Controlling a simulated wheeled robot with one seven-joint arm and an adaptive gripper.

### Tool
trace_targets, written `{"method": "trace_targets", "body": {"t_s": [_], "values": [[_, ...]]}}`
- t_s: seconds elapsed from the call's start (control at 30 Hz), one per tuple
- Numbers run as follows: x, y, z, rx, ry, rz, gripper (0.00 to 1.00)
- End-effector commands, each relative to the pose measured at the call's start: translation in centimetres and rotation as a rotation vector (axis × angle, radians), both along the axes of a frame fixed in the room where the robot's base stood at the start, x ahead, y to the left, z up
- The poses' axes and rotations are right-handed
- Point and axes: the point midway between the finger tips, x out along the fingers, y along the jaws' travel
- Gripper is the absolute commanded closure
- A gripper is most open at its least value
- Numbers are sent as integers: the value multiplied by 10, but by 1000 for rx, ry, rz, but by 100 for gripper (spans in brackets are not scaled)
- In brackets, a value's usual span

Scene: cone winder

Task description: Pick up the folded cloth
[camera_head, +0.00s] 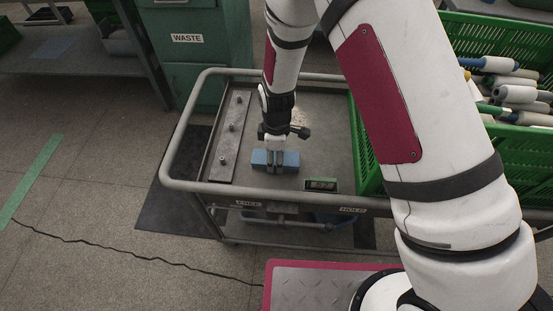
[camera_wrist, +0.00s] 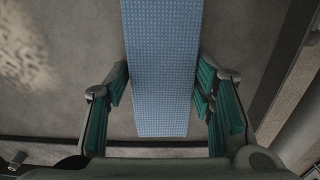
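The folded cloth (camera_head: 291,160) is a blue flat-sided block lying on the grey cart top, near its front edge. In the wrist view the blue textured cloth (camera_wrist: 162,70) runs up the middle of the picture. My gripper (camera_head: 275,163) points down over the cloth. In the wrist view my gripper (camera_wrist: 162,92) has its two green-padded fingers apart, one on each side of the cloth. A small gap shows at the left finger; at the right finger I cannot tell whether it touches.
The cart (camera_head: 330,97) has a raised grey tube rail. A metal strip with pegs (camera_head: 231,135) stands left of the cloth, and a small dark display (camera_head: 321,184) right of it. A green crate (camera_head: 364,150) borders the right. A green waste cabinet (camera_head: 187,60) stands behind.

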Motion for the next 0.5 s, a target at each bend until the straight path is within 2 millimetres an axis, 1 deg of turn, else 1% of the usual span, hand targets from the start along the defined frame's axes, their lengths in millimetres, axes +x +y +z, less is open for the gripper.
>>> {"method": "trace_targets", "body": {"t_s": [0.33, 0.43, 0.5], "values": [[0, 0, 1, 0, 1, 0, 78], [0, 0, 10, 1, 0, 0, 78], [0, 0, 21, 2, -1, 0, 78]]}}
